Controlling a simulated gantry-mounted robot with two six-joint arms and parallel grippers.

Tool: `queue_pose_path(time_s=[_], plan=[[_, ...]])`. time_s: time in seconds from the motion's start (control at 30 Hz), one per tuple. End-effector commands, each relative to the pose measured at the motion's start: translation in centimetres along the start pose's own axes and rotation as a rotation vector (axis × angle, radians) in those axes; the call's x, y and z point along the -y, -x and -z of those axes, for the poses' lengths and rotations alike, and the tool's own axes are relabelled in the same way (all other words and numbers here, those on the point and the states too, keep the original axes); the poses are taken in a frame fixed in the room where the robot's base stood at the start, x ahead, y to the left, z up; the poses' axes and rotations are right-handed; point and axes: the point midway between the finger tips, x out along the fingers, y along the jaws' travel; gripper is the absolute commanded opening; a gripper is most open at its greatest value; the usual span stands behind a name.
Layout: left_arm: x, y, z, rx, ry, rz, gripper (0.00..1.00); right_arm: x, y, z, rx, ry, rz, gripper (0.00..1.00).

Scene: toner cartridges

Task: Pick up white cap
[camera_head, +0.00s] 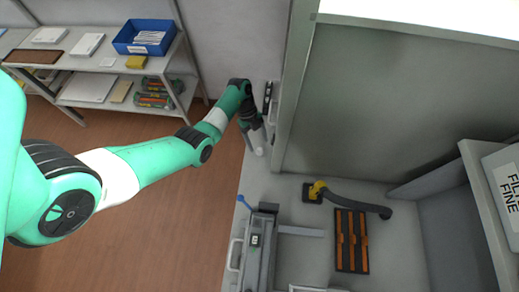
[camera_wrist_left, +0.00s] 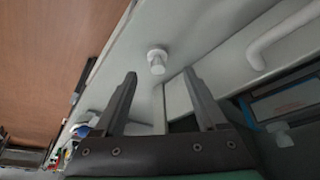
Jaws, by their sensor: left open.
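The white cap (camera_head: 259,152) is small and sits near the left edge of the pale worktop, by the foot of the tall partition. In the left wrist view the white cap (camera_wrist_left: 157,62) shows as a short knob with a wider round end, on the pale surface. My left gripper (camera_head: 254,140) is at the cap in the head view. In the wrist view its two dark fingers (camera_wrist_left: 159,76) are spread apart, and the cap appears between and just beyond their tips. Nothing is held. I cannot tell the exact gap to the cap. My right gripper is not in view.
A tall grey partition (camera_head: 290,95) stands close right of my left gripper. A grey machine (camera_head: 262,245) and a blue-tipped tool (camera_head: 243,202) are nearer on the worktop. A black tray with orange strips (camera_head: 351,240) lies right. A white handle (camera_wrist_left: 285,33) shows in the wrist view.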

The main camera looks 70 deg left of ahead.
Motion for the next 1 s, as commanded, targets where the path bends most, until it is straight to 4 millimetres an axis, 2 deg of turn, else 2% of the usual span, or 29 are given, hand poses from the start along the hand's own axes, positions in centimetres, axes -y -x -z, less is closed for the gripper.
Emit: queue_pose_path(time_s=[0.03, 0.2, 0.5, 0.9, 1.0], plan=[[-0.2, -1.3, -0.1, -0.002, 0.000, -0.004, 0.74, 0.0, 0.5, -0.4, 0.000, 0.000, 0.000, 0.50], [-0.4, -4.1, -0.1, -0.001, -0.001, -0.003, 0.74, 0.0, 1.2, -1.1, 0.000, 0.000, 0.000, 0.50], [-0.3, -4.4, -0.1, 0.000, 0.000, -0.001, 0.72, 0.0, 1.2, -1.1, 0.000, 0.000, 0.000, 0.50], [-0.3, -4.4, -0.1, 0.000, 0.000, -0.001, 0.00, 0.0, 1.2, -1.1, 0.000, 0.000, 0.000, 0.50], [-0.3, -4.4, -0.1, 0.000, 0.000, -0.001, 0.00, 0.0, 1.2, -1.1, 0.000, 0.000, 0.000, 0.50]])
